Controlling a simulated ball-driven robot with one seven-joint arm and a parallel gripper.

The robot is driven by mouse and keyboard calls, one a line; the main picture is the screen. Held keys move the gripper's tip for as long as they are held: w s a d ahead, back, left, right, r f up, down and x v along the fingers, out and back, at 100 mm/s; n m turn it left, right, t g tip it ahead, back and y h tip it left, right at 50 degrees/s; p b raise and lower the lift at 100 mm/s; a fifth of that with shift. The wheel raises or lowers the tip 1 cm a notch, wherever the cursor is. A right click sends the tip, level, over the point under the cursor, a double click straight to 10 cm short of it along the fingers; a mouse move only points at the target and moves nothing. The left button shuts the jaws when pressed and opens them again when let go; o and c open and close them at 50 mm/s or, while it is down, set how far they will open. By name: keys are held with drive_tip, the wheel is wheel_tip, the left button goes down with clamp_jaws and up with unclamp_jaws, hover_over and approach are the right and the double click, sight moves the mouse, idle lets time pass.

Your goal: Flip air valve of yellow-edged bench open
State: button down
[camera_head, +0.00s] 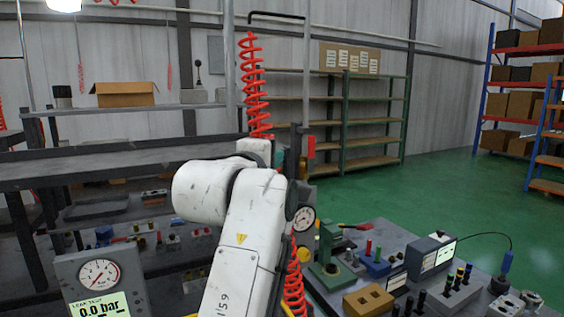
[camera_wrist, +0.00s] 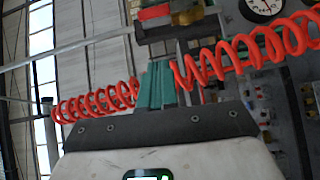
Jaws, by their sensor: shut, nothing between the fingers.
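My gripper's teal fingers (camera_wrist: 157,85) are shut and empty in the wrist view. In the head view only a small teal part of my gripper (camera_head: 279,156) shows behind my white arm. A red lever-like part (camera_head: 311,147) is on an upright post just right of my gripper; it may be the air valve handle. A red part (camera_wrist: 153,12) also shows beyond the fingertips in the wrist view, apart from them. A bench top (camera_head: 335,303) at lower right has a bit of yellow at its left edge, partly hidden by my arm.
A red coiled hose (camera_head: 255,90) hangs beside the post and crosses close behind my fingers in the wrist view (camera_wrist: 235,55). A round gauge (camera_head: 302,218) is below the red part. A leak-test box (camera_head: 98,285) stands lower left. Green floor (camera_head: 440,185) is clear behind.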

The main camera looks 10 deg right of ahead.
drive_tip(key=shift+v, duration=1.15)
drive_tip(key=shift+s, duration=0.1)
